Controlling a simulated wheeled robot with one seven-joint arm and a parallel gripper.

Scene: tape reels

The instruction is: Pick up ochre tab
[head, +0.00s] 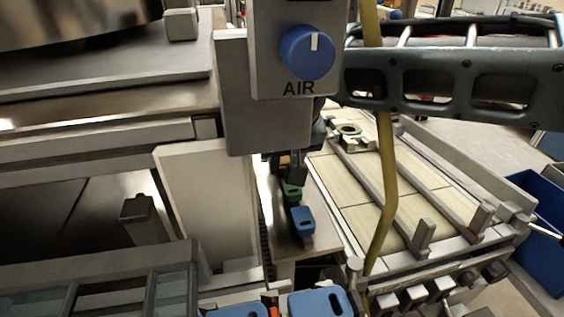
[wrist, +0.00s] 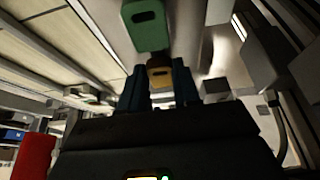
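The ochre tab (wrist: 160,76) shows in the wrist view between the two dark blue fingers of my gripper (wrist: 160,88). The fingers stand apart on either side of it; I cannot tell whether they touch it. In the head view my gripper (head: 297,172) hangs over the row of tabs, and only a sliver of the ochre tab (head: 283,161) shows behind it. A green tab (head: 291,192) stands just nearer than the ochre one and also shows in the wrist view (wrist: 146,27).
A blue tab (head: 303,221) stands nearer in the same row. Larger blue tabs (head: 320,303) are at the bottom edge. A grey panel with a blue AIR knob (head: 307,52) hangs close by. A yellow hose (head: 388,160) crosses the slatted bed (head: 362,218) on the right.

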